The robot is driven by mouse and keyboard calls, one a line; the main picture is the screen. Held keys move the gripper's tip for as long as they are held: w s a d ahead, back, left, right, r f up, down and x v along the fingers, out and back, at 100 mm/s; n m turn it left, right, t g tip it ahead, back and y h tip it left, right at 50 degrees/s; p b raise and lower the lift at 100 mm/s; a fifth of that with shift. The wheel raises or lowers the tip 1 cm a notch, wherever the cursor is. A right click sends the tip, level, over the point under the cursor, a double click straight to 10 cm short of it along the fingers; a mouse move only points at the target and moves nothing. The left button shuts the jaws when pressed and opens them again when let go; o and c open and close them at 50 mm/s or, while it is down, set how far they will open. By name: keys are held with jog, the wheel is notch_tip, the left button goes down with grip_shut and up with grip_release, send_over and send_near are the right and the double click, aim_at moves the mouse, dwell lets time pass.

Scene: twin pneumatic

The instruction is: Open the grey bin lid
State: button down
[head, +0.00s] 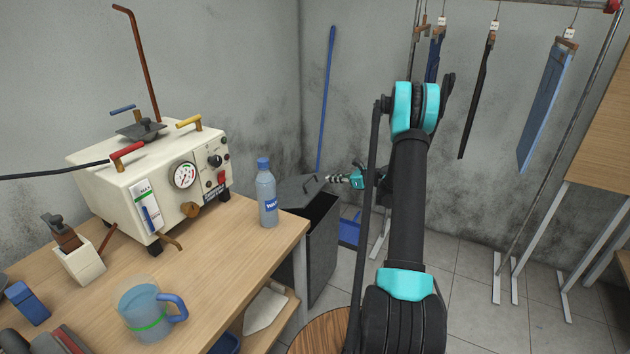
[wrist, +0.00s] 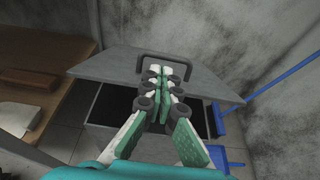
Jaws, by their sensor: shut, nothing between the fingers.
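The grey bin (head: 318,245) stands on the floor beyond the table's right end. Its lid (head: 298,186) is tilted up on the left side, and the dark opening shows below it. In the wrist view the lid (wrist: 110,66) lies across the far side of the dark opening (wrist: 105,103), with its bar handle (wrist: 150,53) on top. My gripper (head: 329,179) is shut and empty, at the lid's right edge. In the wrist view its fingertips (wrist: 168,72) are over the lid, close to the handle. I cannot tell whether they touch it.
The wooden table (head: 215,285) holds a pneumatic machine (head: 160,175), a water bottle (head: 267,195) and a blue-handled mug (head: 145,308). A blue dustpan (head: 349,230) and a blue pole (head: 326,100) are behind the bin. Garments hang at the right; open floor lies below.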

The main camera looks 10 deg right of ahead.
aim_at(307, 181)
jog(key=x, duration=1)
jog(key=shift+w+a+r, duration=0.1)
jog(key=shift+a+r, duration=0.15)
jog(key=shift+r, duration=0.15)
dwell(0.6)
jog(key=shift+w+a+r+g+h, duration=0.15)
jog(key=shift+w+a+r+h, duration=0.15)
jog(key=shift+r, duration=0.2)
jog(key=shift+w+a+r+g+h, duration=0.2)
jog(key=shift+a+r+h, duration=0.1)
jog(key=shift+r, duration=0.15)
jog(key=shift+w+a+r+g+h, duration=0.2)
jog(key=shift+a+r, duration=0.15)
jog(key=shift+r, duration=0.15)
jog(key=shift+d, duration=0.1)
dwell(0.7)
